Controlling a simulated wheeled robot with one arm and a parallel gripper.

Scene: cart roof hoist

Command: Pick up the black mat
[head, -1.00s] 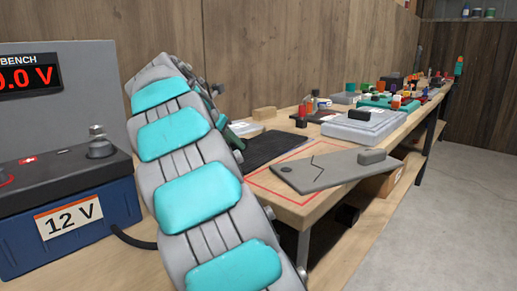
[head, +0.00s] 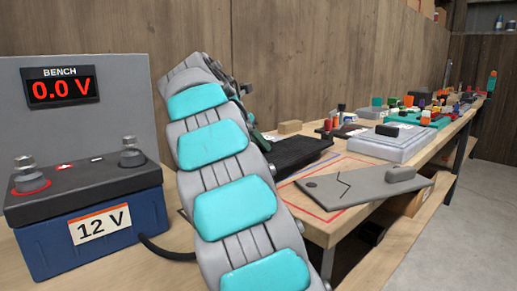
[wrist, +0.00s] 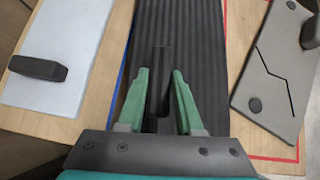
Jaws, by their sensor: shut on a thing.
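The black mat (head: 303,152) is a ribbed dark slab over the bench, partly hidden behind my arm in the head view. It appears slightly raised, with a blue line showing on the wood below its near edge. In the wrist view the mat (wrist: 185,30) runs up the middle of the picture, with an upright black grip (wrist: 160,75) on it. My gripper (wrist: 160,85) has its green fingers on either side of this grip and is shut on it. In the head view my gripper is mostly hidden behind my arm.
A grey plate with a dark crack line (head: 345,188) lies right of the mat, near a red outline. A pale slab with a black handle (head: 405,145) lies farther along. A blue 12 V battery (head: 100,215) stands at left. A wooden wall is behind.

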